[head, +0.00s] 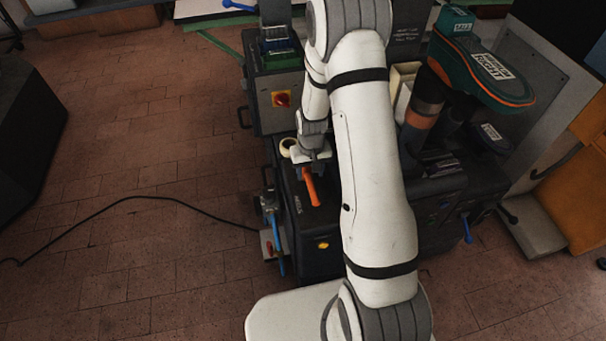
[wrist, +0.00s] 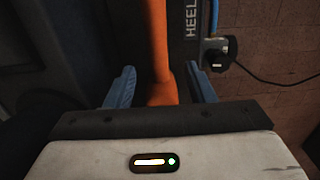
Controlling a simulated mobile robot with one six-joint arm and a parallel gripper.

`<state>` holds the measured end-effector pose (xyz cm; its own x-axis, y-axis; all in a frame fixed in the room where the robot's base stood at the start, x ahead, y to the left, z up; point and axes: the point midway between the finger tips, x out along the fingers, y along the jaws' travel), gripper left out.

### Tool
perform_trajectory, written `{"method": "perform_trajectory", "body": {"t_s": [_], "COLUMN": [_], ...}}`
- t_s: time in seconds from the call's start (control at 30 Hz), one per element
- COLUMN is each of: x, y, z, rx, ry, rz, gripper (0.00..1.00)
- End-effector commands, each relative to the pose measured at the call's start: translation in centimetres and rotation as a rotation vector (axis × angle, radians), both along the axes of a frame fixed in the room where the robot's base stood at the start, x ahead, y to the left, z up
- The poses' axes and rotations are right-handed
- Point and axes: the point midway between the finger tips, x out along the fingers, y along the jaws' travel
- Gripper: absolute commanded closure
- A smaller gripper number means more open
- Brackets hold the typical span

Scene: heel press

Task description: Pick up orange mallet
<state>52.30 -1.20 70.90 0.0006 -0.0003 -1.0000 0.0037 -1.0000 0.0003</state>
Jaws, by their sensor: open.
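The orange mallet (head: 310,187) lies on the dark top of the heel press (head: 320,220), its orange handle pointing toward the front. In the wrist view the orange handle (wrist: 157,50) runs from the top edge down between my fingers. My gripper (wrist: 160,88) is open, with one blue finger on each side of the orange part and visible gaps to both. In the head view my gripper (head: 308,160) is over the far end of the mallet and hides it. I cannot tell the mallet's head from its handle there.
A cream tape roll (head: 287,147) lies just left of my gripper. A red and yellow switch (head: 281,99) is on the machine behind. A green and orange shoe form (head: 485,70) stands at right. A black cable (head: 130,199) crosses the brick floor at left.

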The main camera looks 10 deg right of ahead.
Motion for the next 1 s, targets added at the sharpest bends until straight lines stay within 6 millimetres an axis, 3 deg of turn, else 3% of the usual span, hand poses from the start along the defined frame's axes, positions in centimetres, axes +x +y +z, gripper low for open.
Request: {"method": "perform_trajectory", "body": {"t_s": [0.5, 0.8, 1.0], "x": [-0.6, -0.5, -0.5], "y": [-0.3, -0.3, -0.3], "z": [-6.1, -6.5, -6.5], "rx": [0.0, 0.0, 0.0], "ry": [0.002, 0.0, 0.0], "rz": [-0.001, -0.002, -0.002], "gripper": [0.51, 0.51, 0.67]}}
